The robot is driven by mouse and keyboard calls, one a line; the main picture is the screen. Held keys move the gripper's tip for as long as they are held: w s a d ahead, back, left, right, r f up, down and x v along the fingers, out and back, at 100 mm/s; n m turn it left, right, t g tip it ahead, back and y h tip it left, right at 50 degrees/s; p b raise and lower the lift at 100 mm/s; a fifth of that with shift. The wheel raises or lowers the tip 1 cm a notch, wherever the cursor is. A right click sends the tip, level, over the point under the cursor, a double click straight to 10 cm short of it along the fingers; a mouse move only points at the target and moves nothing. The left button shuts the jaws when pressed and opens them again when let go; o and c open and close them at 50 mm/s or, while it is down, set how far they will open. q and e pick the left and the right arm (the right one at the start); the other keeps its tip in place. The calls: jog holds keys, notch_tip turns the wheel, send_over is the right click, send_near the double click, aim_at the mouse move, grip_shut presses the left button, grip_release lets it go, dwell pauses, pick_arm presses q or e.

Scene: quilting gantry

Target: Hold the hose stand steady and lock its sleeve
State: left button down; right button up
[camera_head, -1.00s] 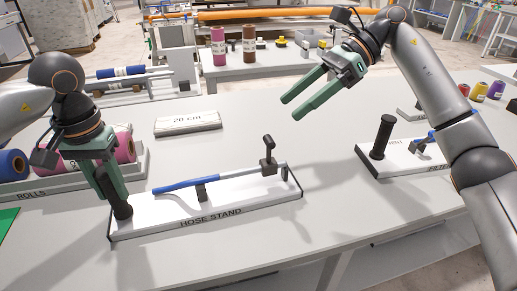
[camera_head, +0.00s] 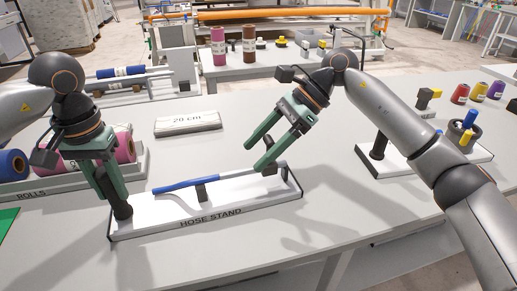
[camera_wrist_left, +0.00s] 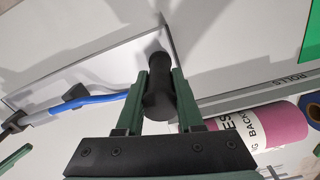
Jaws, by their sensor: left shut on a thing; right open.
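The hose stand (camera_head: 240,204) is a white board with black edges. A blue hose (camera_head: 185,185) with a grey end lies along it on a short black support. My left gripper (camera_head: 114,196) is shut on the upright black handle (camera_wrist_left: 158,92) at the stand's left end. My right gripper (camera_head: 256,159) is open, its fingers pointing down at the hose's right end. The black lever and sleeve there are mostly hidden behind its fingers, and I cannot tell whether they touch. The left wrist view also shows the blue hose (camera_wrist_left: 98,99) running to a dark fitting.
A tray of rolls (camera_head: 138,160) stands at the left. The table in front is clear.

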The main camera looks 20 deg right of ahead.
jog(key=shift+a+f, duration=0.2)
jog(key=shift+f, duration=0.05)
grip_shut()
dwell(0.5)
dwell(0.9)
